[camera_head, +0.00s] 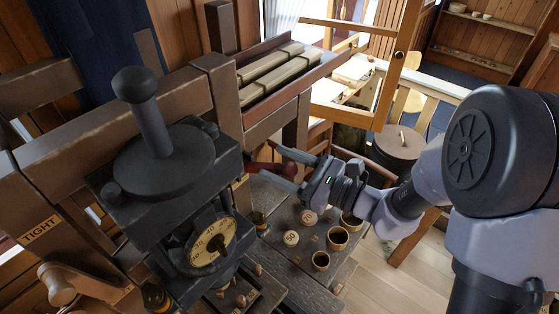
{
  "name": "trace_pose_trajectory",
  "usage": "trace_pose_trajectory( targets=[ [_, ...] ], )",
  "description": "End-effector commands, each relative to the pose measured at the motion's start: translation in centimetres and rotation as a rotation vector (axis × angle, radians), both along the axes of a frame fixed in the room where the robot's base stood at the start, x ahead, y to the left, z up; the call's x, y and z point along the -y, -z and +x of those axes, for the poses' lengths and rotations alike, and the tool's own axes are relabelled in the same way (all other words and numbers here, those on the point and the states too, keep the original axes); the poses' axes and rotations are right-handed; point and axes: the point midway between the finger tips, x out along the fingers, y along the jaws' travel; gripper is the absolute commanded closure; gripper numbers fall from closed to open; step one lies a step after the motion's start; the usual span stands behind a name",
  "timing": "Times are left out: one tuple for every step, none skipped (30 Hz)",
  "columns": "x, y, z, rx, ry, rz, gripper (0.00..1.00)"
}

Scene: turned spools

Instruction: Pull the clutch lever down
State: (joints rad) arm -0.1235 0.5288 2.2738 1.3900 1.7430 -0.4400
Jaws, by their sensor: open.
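A black lever (149,118) with a round-ended knob stands upright, slightly tilted, on a round black plate at the left. No label marks it, so I cannot tell whether it is the clutch lever. Below it is a yellow dial (212,243) on the black machine. My gripper (262,168) is right of the machine, its fingers pointing left. It is open. Its fingertips reach close to the machine's right side, near a dark wooden post. A small reddish part shows by the fingers. I cannot tell whether anything lies between them or touches them.
A wooden crank handle (57,284) sits at lower left, under a "TIGHT" label (41,231). Below my gripper, a dark bench (283,262) holds several small wooden cups and numbered discs. A shelf (268,118) with long pale bars is above. Open floor (395,275) shows at lower right.

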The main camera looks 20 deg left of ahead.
Motion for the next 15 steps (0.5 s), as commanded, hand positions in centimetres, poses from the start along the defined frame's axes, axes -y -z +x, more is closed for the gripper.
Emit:
trace_pose_trajectory(
  targets=[
    [-0.15, -0.01, 0.04, 0.000, 0.000, 0.000, 0.47],
    [-0.18, 0.00, 0.05, 0.000, 0.000, 0.000, 0.47],
    [-0.19, 0.01, 0.06, 0.000, 0.000, 0.000, 0.47],
    [-0.19, 0.02, 0.06, 0.000, 0.001, 0.000, 0.47],
    [-0.18, 0.02, 0.06, 0.000, 0.001, 0.000, 0.47],
    [-0.17, 0.02, 0.06, 0.000, 0.000, 0.000, 0.47],
    [-0.16, 0.02, 0.06, 0.000, 0.000, 0.000, 0.47],
    [-0.16, 0.02, 0.06, 0.000, 0.000, 0.000, 0.48],
    [-0.15, 0.02, 0.04, 0.000, 0.000, 0.000, 0.56],
    [-0.15, 0.02, 0.04, 0.000, 0.000, 0.000, 0.62],
    [-0.15, 0.02, 0.04, 0.000, 0.000, 0.000, 0.68],
    [-0.14, 0.02, 0.04, 0.000, 0.000, 0.000, 0.76],
    [-0.14, 0.01, 0.04, 0.000, 0.000, 0.000, 0.82],
    [-0.14, 0.01, 0.04, 0.001, 0.000, 0.000, 0.88],
    [-0.14, 0.01, 0.04, 0.001, 0.000, 0.000, 0.96]
  ],
)
